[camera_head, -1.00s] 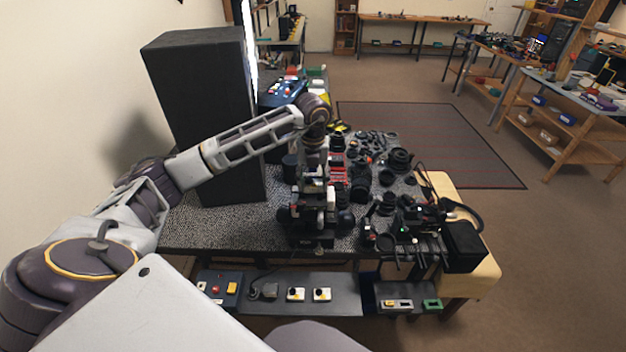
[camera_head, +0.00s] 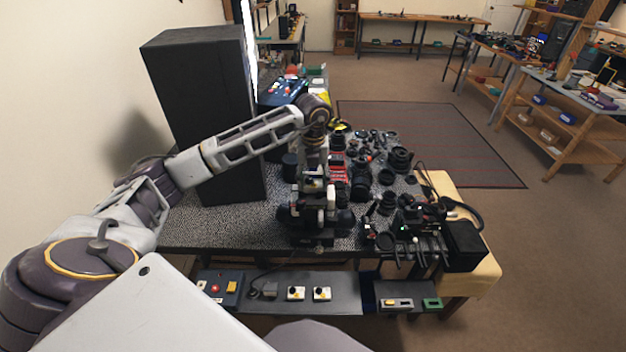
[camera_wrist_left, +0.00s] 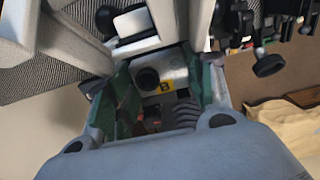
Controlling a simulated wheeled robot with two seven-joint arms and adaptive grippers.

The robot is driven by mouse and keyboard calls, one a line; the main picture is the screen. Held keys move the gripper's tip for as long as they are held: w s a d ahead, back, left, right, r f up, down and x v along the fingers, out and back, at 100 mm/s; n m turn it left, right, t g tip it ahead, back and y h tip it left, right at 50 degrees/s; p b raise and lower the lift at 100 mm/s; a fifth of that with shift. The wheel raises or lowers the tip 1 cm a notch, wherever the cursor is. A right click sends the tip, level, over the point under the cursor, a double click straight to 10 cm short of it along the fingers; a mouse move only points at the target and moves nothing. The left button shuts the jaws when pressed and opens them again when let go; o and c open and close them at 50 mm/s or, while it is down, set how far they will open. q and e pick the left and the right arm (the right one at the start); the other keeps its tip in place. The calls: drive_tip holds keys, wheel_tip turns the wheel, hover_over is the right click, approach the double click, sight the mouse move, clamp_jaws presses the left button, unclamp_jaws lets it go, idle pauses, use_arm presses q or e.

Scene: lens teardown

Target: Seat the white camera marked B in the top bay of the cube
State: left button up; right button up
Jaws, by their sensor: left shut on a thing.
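The white camera marked B (camera_wrist_left: 147,79) has a round black lens and a yellow B label; it sits between the green-lined fingers of my left gripper (camera_wrist_left: 160,95) in the left wrist view. In the head view this gripper (camera_head: 314,180) points down, shut on the camera, over the dark cube assembly (camera_head: 315,222) at the table's front edge. White parts show on the cube's near side. The top bay is largely hidden by the gripper, and I cannot tell whether the camera touches it. My right gripper is not in view.
A tall black box (camera_head: 205,110) stands at the left of the table. Several black lens parts (camera_head: 399,160) crowd the table's right side. A black device (camera_head: 463,245) stands at the right.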

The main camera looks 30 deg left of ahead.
use_arm(q)
drive_tip(key=shift+f, duration=0.3)
drive_tip(key=o, duration=1.1)
drive_tip(key=shift+r, duration=0.15)
drive_tip(key=shift+r, duration=5.9)
drive_tip(key=shift+f, duration=0.1)
